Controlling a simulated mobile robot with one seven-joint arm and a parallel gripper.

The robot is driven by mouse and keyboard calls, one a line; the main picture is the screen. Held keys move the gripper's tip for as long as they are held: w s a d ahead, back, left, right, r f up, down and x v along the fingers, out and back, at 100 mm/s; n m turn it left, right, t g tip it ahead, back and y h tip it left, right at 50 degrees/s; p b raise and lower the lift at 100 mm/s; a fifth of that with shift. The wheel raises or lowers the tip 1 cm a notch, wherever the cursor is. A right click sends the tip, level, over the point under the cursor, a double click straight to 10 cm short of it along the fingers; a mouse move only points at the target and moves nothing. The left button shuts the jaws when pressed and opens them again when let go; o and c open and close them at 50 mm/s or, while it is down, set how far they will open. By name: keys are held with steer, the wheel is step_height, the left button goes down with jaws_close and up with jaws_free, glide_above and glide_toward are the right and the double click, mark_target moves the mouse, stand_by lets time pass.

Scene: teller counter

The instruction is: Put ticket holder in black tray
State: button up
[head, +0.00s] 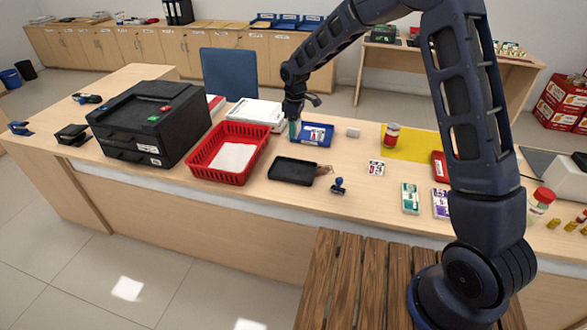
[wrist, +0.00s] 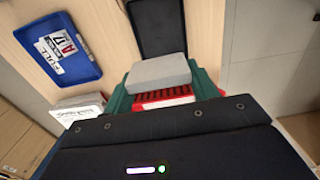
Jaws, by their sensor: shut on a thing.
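My gripper is shut on the holder. The black tray (head: 292,170) lies on the counter, nearer the front edge than my gripper, and looks empty. It also shows at the top of the wrist view (wrist: 155,28), apart from the held thing.
A blue tray (head: 312,134) with tickets stands just right of my gripper. A red basket (head: 196,160) with paper and a black printer (head: 147,125) stand left. A blue stamp (head: 338,187) and a brown tag (head: 325,170) lie right of the black tray. White papers (head: 257,112) lie behind the basket.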

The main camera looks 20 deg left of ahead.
mark_target(295, 173)
step_height(295, 173, down, 20)
steer(key=shift+r, duration=0.15)
stand_by(0.5)
steer(key=o, duration=1)
step_height(295, 173, up, 12)
steer(key=shift+r, duration=0.1)
